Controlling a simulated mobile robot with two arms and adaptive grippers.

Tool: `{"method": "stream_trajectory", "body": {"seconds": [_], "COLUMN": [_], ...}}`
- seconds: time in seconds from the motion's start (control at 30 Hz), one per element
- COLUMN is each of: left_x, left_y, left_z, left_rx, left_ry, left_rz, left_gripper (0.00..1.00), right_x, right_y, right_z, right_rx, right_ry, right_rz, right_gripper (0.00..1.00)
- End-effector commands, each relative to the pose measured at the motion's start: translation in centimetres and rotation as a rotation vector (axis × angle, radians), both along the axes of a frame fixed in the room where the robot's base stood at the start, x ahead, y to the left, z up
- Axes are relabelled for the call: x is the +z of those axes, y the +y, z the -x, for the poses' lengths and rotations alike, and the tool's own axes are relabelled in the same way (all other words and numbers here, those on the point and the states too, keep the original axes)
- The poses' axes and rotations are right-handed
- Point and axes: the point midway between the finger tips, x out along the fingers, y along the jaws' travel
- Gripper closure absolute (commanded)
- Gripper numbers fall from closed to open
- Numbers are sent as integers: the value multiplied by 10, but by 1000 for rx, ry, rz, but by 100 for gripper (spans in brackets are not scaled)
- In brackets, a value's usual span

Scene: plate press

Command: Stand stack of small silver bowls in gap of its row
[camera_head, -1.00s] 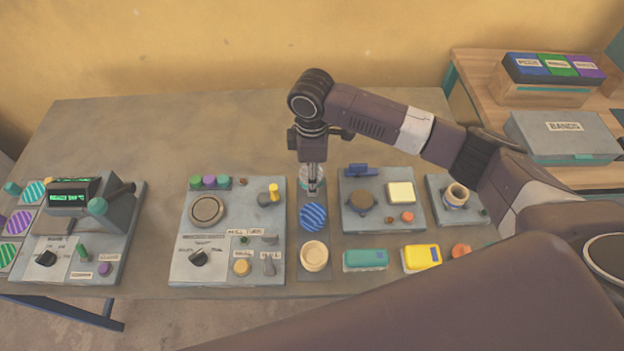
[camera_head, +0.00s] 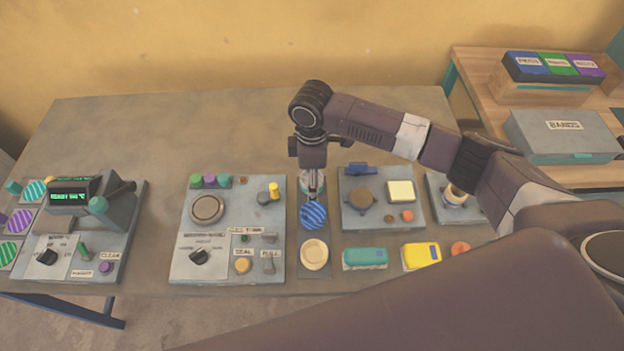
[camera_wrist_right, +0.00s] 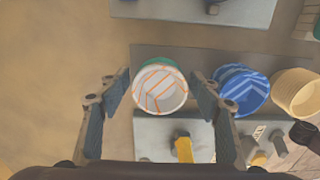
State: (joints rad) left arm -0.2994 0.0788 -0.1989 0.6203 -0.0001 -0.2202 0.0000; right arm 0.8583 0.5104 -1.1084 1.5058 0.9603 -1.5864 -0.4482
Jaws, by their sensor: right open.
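No bowl stack in view is plainly silver. A row of stacks stands on a dark strip (camera_head: 314,274) mid-table. The rear one is a white cup-like stack with orange lines and some green at its rim (camera_wrist_right: 160,91). In front of it come a blue striped stack (camera_head: 313,215) and a cream stack (camera_head: 314,254). My right gripper (camera_head: 314,194) is open over the rear of the row. In the right wrist view its fingers (camera_wrist_right: 159,92) appear on either side of the white stack, with no clear grip. My left gripper is not in view.
A panel with knobs (camera_head: 226,265) lies left of the strip, and a plate with a brown round part (camera_head: 362,200) lies right. Teal (camera_head: 365,257) and yellow (camera_head: 421,256) blocks sit at front right. The table behind the panels is clear.

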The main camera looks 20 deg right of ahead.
Motion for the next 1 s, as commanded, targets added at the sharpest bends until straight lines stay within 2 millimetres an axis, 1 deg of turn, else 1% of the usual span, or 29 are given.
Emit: {"method": "stream_trajectory", "body": {"seconds": [0.07,0.17,0.27,0.5,0.6,0.7,0.83,1.0], "left_x": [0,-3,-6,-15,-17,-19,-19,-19], "left_y": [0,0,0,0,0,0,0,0], "left_z": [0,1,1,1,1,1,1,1], "left_rx": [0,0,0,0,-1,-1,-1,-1], "left_ry": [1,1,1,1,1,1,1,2], "left_rz": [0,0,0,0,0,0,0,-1], "left_gripper": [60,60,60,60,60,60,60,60], "right_x": [3,12,30,82,100,113,121,123], "right_y": [0,0,0,0,0,1,0,0], "right_z": [0,-1,-1,-1,-1,-1,0,0], "right_rx": [0,0,1,0,1,-1,0,0], "right_ry": [-1,-3,-6,-4,-3,-2,1,1], "right_rz": [0,0,-2,-2,-1,-1,0,0], "right_gripper": [42,42,42,42,42,42,42,42]}}
